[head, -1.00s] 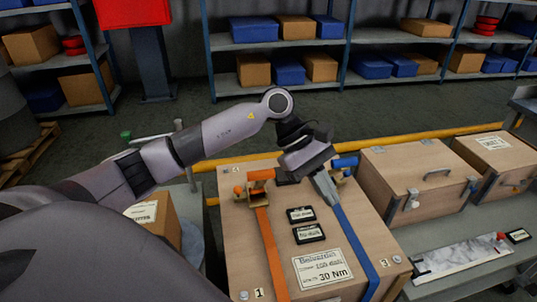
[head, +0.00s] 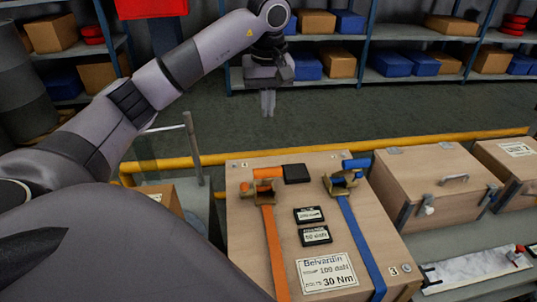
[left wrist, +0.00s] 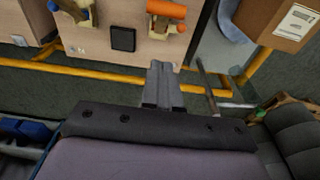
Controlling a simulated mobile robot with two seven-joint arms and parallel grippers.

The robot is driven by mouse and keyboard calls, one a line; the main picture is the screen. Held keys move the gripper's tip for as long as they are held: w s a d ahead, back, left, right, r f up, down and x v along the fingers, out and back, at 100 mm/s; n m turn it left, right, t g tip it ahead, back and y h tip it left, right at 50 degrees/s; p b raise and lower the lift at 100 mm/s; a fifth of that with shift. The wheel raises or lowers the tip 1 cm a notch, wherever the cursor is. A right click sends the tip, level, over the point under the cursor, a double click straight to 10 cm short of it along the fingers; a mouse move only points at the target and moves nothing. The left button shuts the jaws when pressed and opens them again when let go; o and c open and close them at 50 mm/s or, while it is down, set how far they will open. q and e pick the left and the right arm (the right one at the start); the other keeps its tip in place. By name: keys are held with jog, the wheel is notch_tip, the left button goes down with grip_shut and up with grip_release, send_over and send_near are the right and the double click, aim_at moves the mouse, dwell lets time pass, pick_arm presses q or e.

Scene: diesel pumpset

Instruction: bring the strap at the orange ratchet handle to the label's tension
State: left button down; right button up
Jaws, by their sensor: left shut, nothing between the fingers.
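The orange ratchet handle (head: 283,170) lies across its brass-coloured ratchet at the back left of the wooden crate (head: 240,220). It also shows in the left wrist view (left wrist: 166,9). An orange strap (head: 275,250) runs from it down the crate. The white label (head: 327,272) seems to read 100 daN and 30 Nm. Two small black displays (head: 309,214) (head: 315,235) lie between the straps; their digits are hard to read. My left gripper (head: 267,113) is shut and empty, raised beyond the crate's back edge, apart from both ratchets. My right gripper is out of view.
A blue-handled ratchet (head: 343,181) with a blue strap (head: 361,245) is on the crate's right side. A small black box (head: 296,173) sits beside the orange handle. A yellow rail (head: 330,147) runs behind. Latched wooden cases (head: 420,185) stand to the right.

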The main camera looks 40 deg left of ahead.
pick_arm(q)
send_over(265, 178)
jog(key=w+a, duration=0.3)
jog(key=w, duration=0.1)
notch_tip(265, 178, down, 10)
jog(key=shift+s+d+f+p, duration=0.3)
jog(key=shift+s+d+f, duration=0.4)
jog(key=shift+f, duration=0.2)
jog(key=shift+s+d+f, duration=0.15)
jog(key=shift+d+f, duration=0.1)
jog(key=shift+f, duration=0.2)
